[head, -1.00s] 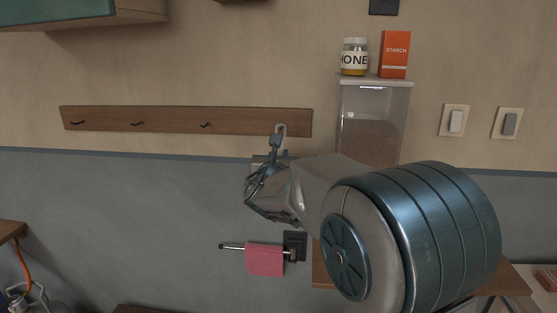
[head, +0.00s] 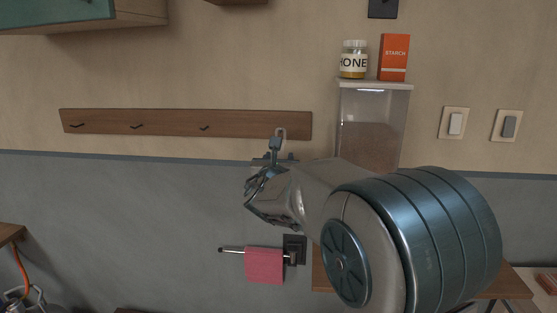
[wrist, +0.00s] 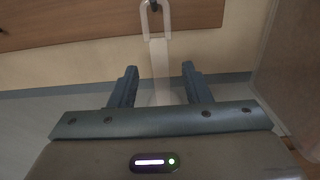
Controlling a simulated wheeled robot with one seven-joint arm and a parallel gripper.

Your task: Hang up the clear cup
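The clear cup shows only as its pale, see-through handle with a looped end (wrist: 157,48). In the wrist view the loop surrounds a dark hook on the wooden rack (wrist: 110,15). In the head view the loop (head: 282,132) is at the right end of the rack (head: 240,122). My gripper (wrist: 157,68) is open, with one finger on each side of the handle and gaps between. In the head view my gripper (head: 275,157) is just below the rack. The cup's bowl is hidden or cannot be made out.
Three other dark hooks on the rack are empty. A clear dispenser (head: 372,125) is close on the right, with a honey jar (head: 353,60) and a starch box (head: 394,57) on top. A pink cloth (head: 264,266) hangs on a bar below. The wall left of my gripper is clear.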

